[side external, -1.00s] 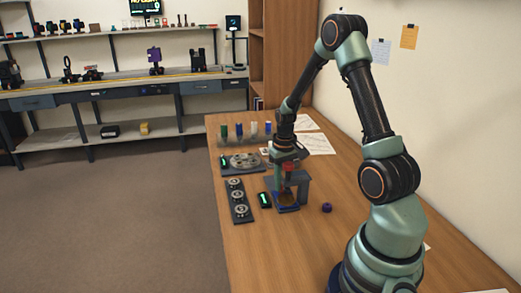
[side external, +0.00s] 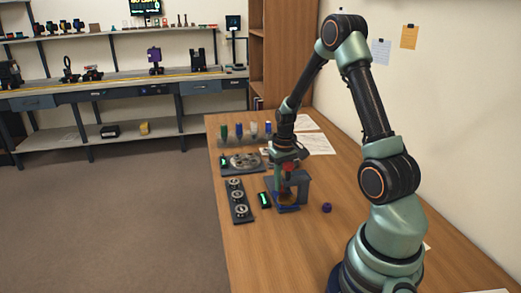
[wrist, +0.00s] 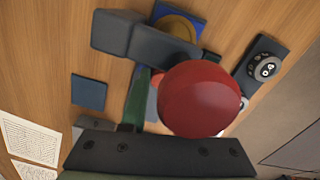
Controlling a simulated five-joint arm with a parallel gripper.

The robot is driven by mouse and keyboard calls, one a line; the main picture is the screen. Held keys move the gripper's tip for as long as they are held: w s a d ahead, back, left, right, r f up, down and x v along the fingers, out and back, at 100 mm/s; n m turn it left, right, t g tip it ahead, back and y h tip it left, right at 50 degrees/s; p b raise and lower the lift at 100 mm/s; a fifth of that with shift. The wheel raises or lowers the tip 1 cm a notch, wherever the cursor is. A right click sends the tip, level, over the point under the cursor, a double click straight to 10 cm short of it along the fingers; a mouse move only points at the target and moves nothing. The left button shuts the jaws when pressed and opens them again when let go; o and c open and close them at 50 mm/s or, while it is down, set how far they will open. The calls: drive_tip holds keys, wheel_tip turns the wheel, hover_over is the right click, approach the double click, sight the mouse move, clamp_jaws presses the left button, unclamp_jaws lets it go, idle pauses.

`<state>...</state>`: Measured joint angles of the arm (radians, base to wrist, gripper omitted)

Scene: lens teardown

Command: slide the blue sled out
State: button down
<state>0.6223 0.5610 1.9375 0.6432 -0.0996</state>
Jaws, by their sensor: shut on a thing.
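The blue sled (side external: 289,207) shows low at the near side of the grey fixture (side external: 301,187) in the side view. In the wrist view it appears as a blue plate (wrist: 198,20) with a gold disc (wrist: 174,27) on it, at the top beyond a grey block. My gripper (side external: 287,163) is above the fixture, shut on the red knob (wrist: 200,98). The round red knob fills the middle of the wrist view and hides the jaw tips and part of what lies below. It also shows just under my gripper in the side view (side external: 287,168).
A dark tray with several rings (side external: 238,205) and a small box with a green display (side external: 264,200) stand left of the fixture. A purple ring (side external: 327,207) lies to its right. A rack of coloured handles (side external: 245,132) stands behind. The near table is clear.

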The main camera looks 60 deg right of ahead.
drive_tip(key=shift+w, duration=0.1)
drive_tip(key=w+d, duration=0.7)
drive_tip(key=shift+d, duration=0.1)
idle(0.4)
drive_tip(key=c, duration=0.6)
unclamp_jaws()
drive_tip(key=shift+c, duration=0.2)
wheel_tip(320, 180, up, 12)
drive_tip(key=shift+r, duration=0.1)
